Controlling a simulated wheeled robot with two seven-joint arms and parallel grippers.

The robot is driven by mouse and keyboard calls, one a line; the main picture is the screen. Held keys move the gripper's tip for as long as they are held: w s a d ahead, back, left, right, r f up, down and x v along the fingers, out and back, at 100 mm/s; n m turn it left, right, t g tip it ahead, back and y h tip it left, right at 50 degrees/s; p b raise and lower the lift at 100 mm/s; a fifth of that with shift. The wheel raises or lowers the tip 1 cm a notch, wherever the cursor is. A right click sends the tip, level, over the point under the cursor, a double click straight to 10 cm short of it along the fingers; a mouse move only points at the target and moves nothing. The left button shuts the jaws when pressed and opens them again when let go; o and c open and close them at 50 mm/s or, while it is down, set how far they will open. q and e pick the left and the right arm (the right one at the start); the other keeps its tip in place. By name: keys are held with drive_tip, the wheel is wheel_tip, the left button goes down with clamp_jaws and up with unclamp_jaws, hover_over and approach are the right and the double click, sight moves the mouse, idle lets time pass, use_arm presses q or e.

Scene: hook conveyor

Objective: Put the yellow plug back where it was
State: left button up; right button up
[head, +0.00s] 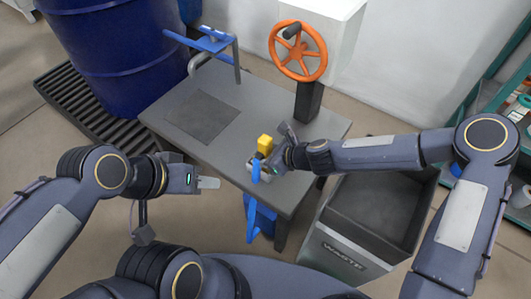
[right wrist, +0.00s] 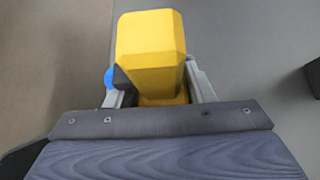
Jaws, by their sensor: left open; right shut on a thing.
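The yellow plug (head: 265,144) is a faceted yellow block above the front part of the grey table. My right gripper (head: 259,160) is shut on it. In the right wrist view the yellow plug (right wrist: 151,50) stands between the fingers, its lower part hidden by my gripper. A blue part (head: 256,172) with a dark tip shows right beside the plug and gripper at the table's front edge. Whether the plug touches anything below it I cannot tell. My left gripper (head: 208,183) is open and empty, left of the table's front edge.
The grey table (head: 240,110) bears a dark square mat (head: 200,117), an orange handwheel (head: 298,51) on a post and a blue-handled pipe (head: 208,43). A dark bin (head: 345,258) stands at the right, a blue drum (head: 115,55) at the back left. The table's middle is clear.

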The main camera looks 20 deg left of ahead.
drive_tip(key=shift+f+b, duration=0.4)
drive_tip(key=shift+s+d+f+b, duration=0.2)
drive_tip(key=shift+f+b, duration=0.25)
drive_tip(key=shift+f, duration=0.15)
drive_tip(key=shift+s+f, duration=0.1)
drive_tip(key=shift+f, duration=0.1)
drive_tip(key=o, duration=1.4)
drive_tip(key=shift+c, duration=0.2)
drive_tip(key=shift+d+r, duration=0.25)
drive_tip(key=shift+r, duration=0.25)
drive_tip(key=r+p+v, duration=0.1)
drive_tip(key=v, duration=0.6)
drive_tip(key=shift+w+r+p, duration=0.2)
drive_tip(key=shift+w+p, duration=0.1)
